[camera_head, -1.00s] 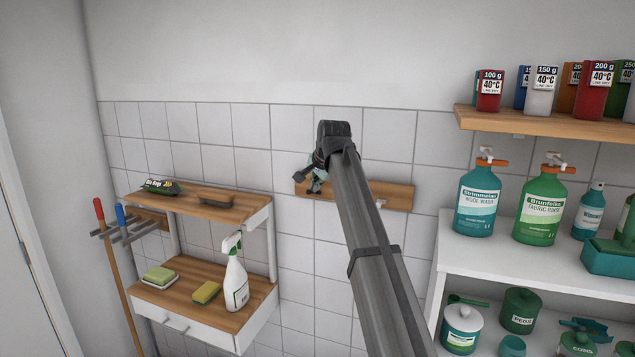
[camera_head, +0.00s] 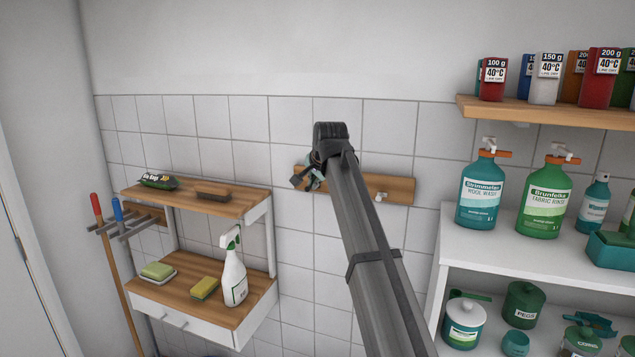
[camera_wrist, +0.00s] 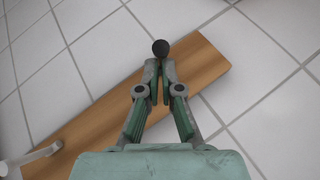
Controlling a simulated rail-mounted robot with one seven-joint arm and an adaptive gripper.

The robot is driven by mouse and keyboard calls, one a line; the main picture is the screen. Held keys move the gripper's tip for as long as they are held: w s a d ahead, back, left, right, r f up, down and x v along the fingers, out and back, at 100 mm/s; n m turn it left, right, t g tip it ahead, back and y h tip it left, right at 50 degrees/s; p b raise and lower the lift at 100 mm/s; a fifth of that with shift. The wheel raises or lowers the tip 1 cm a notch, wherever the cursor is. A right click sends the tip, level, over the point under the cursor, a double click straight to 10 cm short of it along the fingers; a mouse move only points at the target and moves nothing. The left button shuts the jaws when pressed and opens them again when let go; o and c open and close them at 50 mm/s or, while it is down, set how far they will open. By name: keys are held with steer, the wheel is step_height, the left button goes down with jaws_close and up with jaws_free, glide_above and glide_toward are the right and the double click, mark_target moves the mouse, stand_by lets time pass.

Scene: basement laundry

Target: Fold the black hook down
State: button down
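The black hook shows in the wrist view as a round dark knob (camera_wrist: 161,47) just beyond my fingertips, in front of the wooden board (camera_wrist: 215,62). The rest of the hook is hidden by the fingers. My gripper (camera_wrist: 160,66) has its two fingers nearly together, with a thin gap between them. Its tips are at the knob's near edge, and I cannot tell whether they touch it. In the head view, my gripper (camera_head: 312,178) is at the left end of the wall board (camera_head: 400,188), and the black hook is hidden there.
A white hook (camera_head: 381,197) is on the board's right part; it also shows in the wrist view (camera_wrist: 30,158). A wooden shelf unit (camera_head: 180,290) with a spray bottle (camera_head: 234,275) stands left. White shelves (camera_head: 447,235) with detergent bottles stand right. The tiled wall above the board is clear.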

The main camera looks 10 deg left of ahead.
steer(key=shift+s+a+f, duration=0.2)
steer(key=shift+s+f, duration=0.05)
